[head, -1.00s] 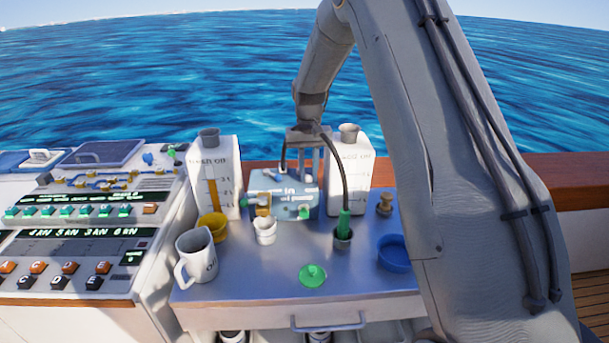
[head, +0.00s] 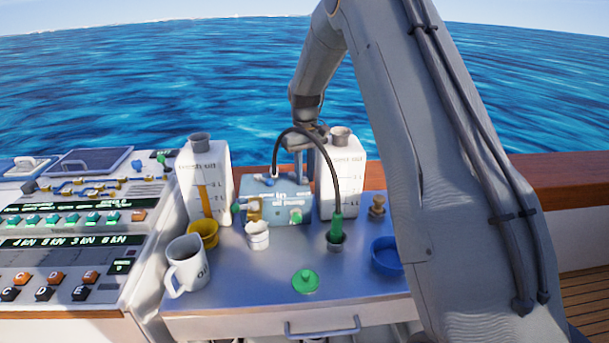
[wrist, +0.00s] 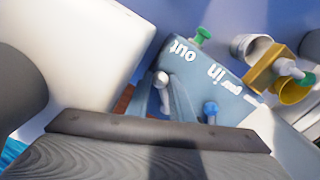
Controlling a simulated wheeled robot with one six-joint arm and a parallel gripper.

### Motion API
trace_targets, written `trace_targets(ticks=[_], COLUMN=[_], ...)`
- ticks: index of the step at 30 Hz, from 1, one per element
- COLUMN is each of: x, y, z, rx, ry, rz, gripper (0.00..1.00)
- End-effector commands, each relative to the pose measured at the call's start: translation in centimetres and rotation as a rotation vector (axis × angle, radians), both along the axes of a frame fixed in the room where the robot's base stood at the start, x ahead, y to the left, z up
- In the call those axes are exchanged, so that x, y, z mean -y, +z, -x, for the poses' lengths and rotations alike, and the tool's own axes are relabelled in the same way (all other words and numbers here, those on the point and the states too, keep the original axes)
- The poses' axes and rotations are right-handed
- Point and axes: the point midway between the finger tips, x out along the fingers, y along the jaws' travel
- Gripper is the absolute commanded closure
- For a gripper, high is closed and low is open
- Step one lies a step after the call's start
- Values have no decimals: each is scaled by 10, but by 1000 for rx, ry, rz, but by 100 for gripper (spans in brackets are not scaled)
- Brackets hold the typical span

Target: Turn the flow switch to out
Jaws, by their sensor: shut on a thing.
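The blue oil pump box (head: 262,190) stands at the back of the metal counter, between two white oil jugs. Its printed "in" and "out" labels show in the wrist view (wrist: 205,72), with "out" on that view's left. A pale lever with a rounded end (wrist: 161,79) lies close to "out". My gripper (head: 305,170) reaches down onto the back of the box. In the wrist view its fingers (wrist: 165,98) are on either side of the lever, closed on it. Their contact is partly hidden in the head view.
The oil jugs (head: 204,175) (head: 343,170) stand close on both sides. A black hose with a green end (head: 336,228) arches in front of my gripper. A mug (head: 186,265), yellow cup (head: 204,232), green lid (head: 306,281) and blue bowl (head: 385,254) occupy the counter.

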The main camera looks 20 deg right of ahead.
Motion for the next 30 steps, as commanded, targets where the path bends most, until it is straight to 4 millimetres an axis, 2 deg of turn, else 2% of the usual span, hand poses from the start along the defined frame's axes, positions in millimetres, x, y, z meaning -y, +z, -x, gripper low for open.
trace_targets(ticks=[4,5,8,22,30], x=[1,1,1,1,-11], y=[2,2,1,0,1], z=[-1,-1,-1,1,7], rx=[5,5,3,-1,-2], ry=[0,0,-1,-20,-221], rz=[2,2,1,1,2], gripper=[100,77,61,61,61])
